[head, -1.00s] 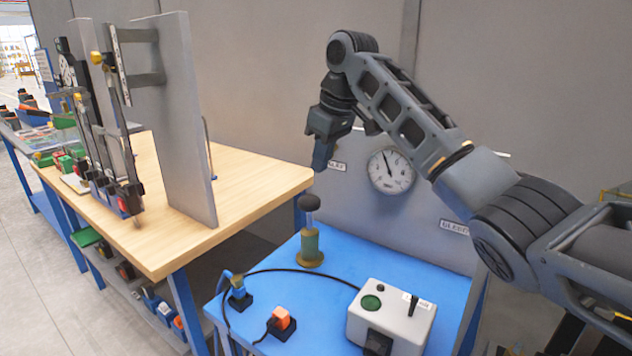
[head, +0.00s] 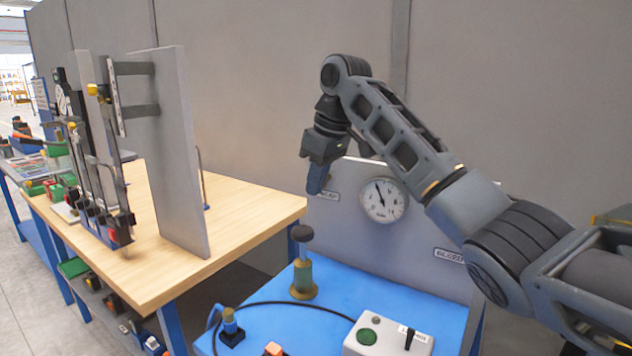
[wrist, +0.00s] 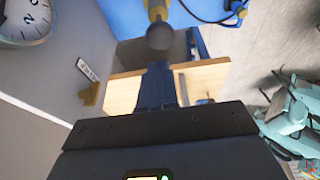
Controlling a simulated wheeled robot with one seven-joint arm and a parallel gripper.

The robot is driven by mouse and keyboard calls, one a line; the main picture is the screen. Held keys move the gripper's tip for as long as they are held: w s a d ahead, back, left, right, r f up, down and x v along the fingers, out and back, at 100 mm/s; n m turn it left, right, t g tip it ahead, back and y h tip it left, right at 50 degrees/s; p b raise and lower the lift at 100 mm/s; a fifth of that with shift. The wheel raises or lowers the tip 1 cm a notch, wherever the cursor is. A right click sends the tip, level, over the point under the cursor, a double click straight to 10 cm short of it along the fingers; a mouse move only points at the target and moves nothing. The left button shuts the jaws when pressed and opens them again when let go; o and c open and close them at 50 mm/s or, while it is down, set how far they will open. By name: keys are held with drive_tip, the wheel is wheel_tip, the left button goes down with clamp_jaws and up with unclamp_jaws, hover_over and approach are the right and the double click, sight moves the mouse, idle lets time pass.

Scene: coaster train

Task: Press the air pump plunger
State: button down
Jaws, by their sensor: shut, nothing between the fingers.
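The air pump (head: 303,275) stands upright on the blue bench, with a green-and-brass body and a dark round plunger knob (head: 302,233) on top. The knob is raised above the body. In the wrist view the dark knob (wrist: 160,36) shows at the top centre, just beyond my fingertips. My gripper (head: 316,190) points down with its fingers shut and empty. In the head view it is above the knob and slightly to its right, with a visible gap. The shut fingers also show in the wrist view (wrist: 158,72).
A round dial gauge (head: 384,200) is on the grey back panel. The blue bench (head: 262,312) carries a grey control box (head: 388,338), a black cable and small blue and orange-topped parts. A wooden table (head: 240,203) with an upright grey board (head: 182,160) stands left.

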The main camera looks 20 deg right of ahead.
drive_tip(key=shift+r, duration=0.1)
wheel_tip(320, 180, up, 5)
idle(0.4)
drive_tip(key=p, duration=0.3)
hover_over(301, 227)
drive_tip(key=s, duration=0.1)
drive_tip(key=f, duration=1.2)
drive_tip(key=shift+s+d, duration=0.1)
drive_tip(key=shift+d, duration=0.2)
drive_tip(key=shift+f, duration=0.8)
drive_tip(key=shift+f, duration=0.1)
